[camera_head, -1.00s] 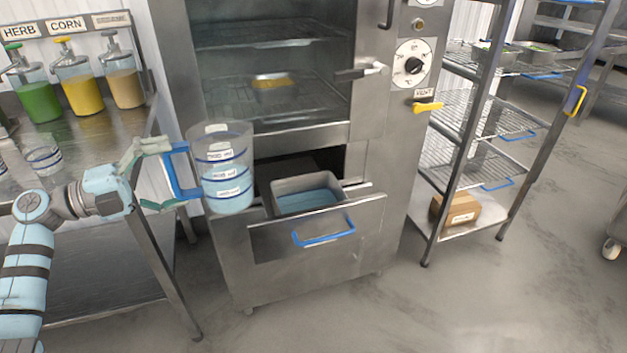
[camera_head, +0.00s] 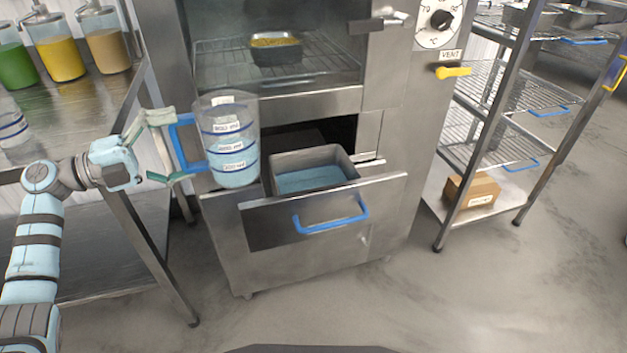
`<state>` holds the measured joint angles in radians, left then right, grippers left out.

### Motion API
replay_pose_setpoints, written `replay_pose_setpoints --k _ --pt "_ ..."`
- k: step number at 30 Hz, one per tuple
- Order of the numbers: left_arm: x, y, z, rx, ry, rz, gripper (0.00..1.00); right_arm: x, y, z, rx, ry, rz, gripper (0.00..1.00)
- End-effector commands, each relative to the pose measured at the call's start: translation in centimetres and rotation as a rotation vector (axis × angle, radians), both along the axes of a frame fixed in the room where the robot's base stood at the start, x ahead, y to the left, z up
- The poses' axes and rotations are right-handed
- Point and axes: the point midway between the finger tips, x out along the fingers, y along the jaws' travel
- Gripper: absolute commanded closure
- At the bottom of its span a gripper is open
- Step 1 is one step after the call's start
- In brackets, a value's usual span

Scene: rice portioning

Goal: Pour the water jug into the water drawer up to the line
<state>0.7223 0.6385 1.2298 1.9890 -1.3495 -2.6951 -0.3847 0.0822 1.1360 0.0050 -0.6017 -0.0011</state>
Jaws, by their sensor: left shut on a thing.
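The water jug (camera_head: 229,140) is a clear cylinder with blue lines, white labels and a blue handle. Light blue water fills its lower part. My left gripper (camera_head: 163,148) is shut on the jug's handle and holds the jug almost upright, just left of the drawer's basin. The water drawer (camera_head: 350,205) is pulled out below the oven and has a blue handle. Its grey metal basin (camera_head: 312,184) holds blue water; I cannot make out a fill line. My right gripper is not in view.
The oven (camera_head: 295,103) stands above the drawer, with a filled pan (camera_head: 276,48) on its rack. A steel table (camera_head: 75,120) with dispensers is at the left. A wire shelf rack (camera_head: 500,110) with a cardboard box (camera_head: 471,190) is at the right. The front floor is clear.

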Motion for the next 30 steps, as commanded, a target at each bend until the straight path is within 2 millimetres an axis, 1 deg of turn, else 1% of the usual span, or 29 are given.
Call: replay_pose_setpoints --k 1,5,7,9,12,13,16,18,21,27,30 --pt "0.0 0.0 -1.8 -0.002 -0.001 0.000 0.67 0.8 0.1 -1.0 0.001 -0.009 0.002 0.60" --pt "0.0 0.0 -5.3 -0.003 -0.001 0.001 0.67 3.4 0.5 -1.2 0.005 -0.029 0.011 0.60" --pt "0.0 0.1 -7.7 -0.003 -0.001 0.002 0.67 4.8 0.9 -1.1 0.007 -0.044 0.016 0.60" --pt "0.0 0.1 -10.2 -0.004 -0.002 0.003 0.67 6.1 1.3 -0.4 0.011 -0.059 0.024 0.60" --pt "-0.1 0.2 -12.7 -0.004 -0.002 0.003 0.67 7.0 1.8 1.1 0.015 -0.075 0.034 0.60" --pt "-0.1 0.2 -13.2 -0.004 -0.002 0.004 0.67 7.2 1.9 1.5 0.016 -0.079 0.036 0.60" --pt "-0.1 0.2 -14.3 -0.004 -0.002 0.004 0.67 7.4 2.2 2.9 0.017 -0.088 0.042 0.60" --pt "-0.1 0.2 -14.5 -0.004 -0.002 0.004 0.67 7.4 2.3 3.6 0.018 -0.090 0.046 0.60" --pt "-0.1 0.2 -14.4 -0.004 -0.002 0.005 0.67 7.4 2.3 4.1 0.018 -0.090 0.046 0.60" --pt "-0.1 0.2 -14.2 -0.003 -0.001 0.004 0.67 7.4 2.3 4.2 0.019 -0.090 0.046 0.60" --pt "-0.1 0.3 -13.6 0.010 0.002 0.005 0.67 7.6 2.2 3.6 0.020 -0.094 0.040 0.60"
